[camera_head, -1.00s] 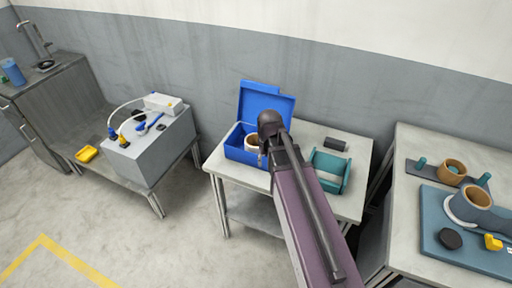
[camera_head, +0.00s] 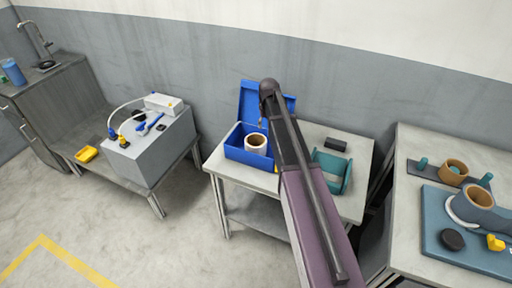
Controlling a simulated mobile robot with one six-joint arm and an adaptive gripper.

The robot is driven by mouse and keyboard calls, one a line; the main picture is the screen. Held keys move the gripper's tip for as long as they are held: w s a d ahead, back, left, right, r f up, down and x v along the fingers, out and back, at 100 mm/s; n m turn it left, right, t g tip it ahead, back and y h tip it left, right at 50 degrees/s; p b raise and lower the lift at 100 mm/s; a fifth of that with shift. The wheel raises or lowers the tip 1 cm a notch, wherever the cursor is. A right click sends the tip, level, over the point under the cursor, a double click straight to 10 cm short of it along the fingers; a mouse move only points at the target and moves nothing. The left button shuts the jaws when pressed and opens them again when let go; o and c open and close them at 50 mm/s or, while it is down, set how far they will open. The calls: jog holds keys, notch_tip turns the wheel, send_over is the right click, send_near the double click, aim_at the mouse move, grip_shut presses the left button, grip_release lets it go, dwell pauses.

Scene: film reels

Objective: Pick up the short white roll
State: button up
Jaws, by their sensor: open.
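The short white roll (camera_head: 249,147) stands in the open blue box (camera_head: 238,157) on the middle table. Its round end faces up and shows a brown core. My gripper (camera_head: 262,124) is small in view and mostly hidden behind the end of my arm. It hangs over the box, just above the roll in the picture and apart from it. It is open, and I see nothing held in it.
The blue lid (camera_head: 252,100) stands raised at the back of the box. A teal holder (camera_head: 331,172) and a dark block (camera_head: 335,144) are on the same table to the right. The right table (camera_head: 407,223) holds brown rolls and a blue board.

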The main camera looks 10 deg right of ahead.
aim_at(265, 139)
jog(key=f+b, duration=0.5)
jog(key=w+f+b, duration=0.1)
jog(key=f+b, duration=0.2)
jog(key=shift+f+b, duration=0.3)
dwell(0.5)
dwell(0.4)
jog(key=shift+w+f+b, duration=0.25)
jog(key=shift+f+b, duration=1.05)
jog(key=shift+w+f+b, duration=0.2)
jog(key=shift+f+b, duration=1.1)
grip_shut()
